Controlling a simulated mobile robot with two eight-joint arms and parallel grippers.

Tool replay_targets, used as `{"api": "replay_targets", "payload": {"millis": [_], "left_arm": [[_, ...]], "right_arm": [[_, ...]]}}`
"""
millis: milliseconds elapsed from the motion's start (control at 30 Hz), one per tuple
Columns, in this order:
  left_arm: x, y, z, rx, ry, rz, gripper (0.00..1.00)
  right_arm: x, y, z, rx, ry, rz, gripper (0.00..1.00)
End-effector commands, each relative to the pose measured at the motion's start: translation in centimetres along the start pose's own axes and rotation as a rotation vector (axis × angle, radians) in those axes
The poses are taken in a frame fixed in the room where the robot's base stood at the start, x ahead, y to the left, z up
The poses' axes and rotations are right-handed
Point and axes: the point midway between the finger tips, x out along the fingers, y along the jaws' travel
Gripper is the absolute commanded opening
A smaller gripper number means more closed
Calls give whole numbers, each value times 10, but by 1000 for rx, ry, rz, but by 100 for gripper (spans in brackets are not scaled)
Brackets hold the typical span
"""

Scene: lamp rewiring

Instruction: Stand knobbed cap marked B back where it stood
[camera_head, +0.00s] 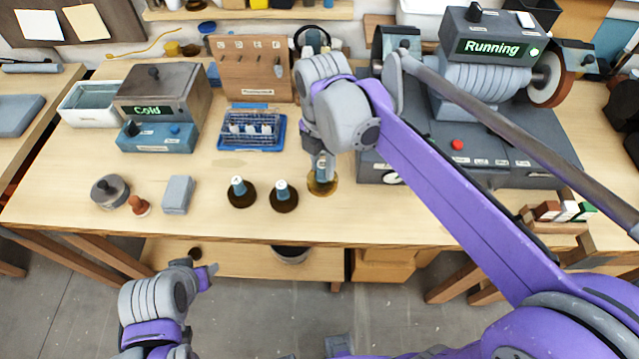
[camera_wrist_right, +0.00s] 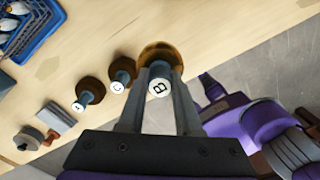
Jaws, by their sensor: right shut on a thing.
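The cap marked B (camera_wrist_right: 158,86) has a white lettered top and a blue-grey body. My right gripper (camera_head: 322,168) is shut on it; the fingers flank it in the right wrist view (camera_wrist_right: 160,100). A round brown-gold base (camera_head: 322,184) shows under the gripper, and also in the wrist view (camera_wrist_right: 158,52). I cannot tell whether the cap touches it. Two similar caps stand upright on dark round bases to the left: one (camera_head: 282,190) reads C in the wrist view (camera_wrist_right: 119,87), the other (camera_head: 238,186) seems marked I. My left gripper (camera_head: 209,275) is low, off the table's front edge.
A grey block (camera_head: 178,195), a small brown knob (camera_head: 139,205) and a round grey weight (camera_head: 110,192) stand left. A blue tray (camera_head: 252,147) lies behind the caps. A "Cold" box (camera_head: 160,95) is back left; a grey machine with a "Running" display (camera_head: 490,48) is right.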

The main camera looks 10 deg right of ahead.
Motion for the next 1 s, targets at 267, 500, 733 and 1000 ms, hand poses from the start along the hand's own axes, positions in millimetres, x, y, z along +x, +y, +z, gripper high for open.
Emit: {"api": "replay_targets", "payload": {"millis": [267, 500, 733, 1000], "left_arm": [[2, 0, 3, 0, -2, 0, 50], [4, 0, 5, 0, -4, 0, 50], [4, 0, 5, 0, -5, 0, 50], [7, 0, 7, 0, -7, 0, 50]], "right_arm": [[40, 0, 0, 0, 0, 0, 0], [74, 0, -1, 1, 0, 0, 0], [81, 0, -1, 1, 0, 0, 0], [85, 0, -1, 1, 0, 0, 36]]}}
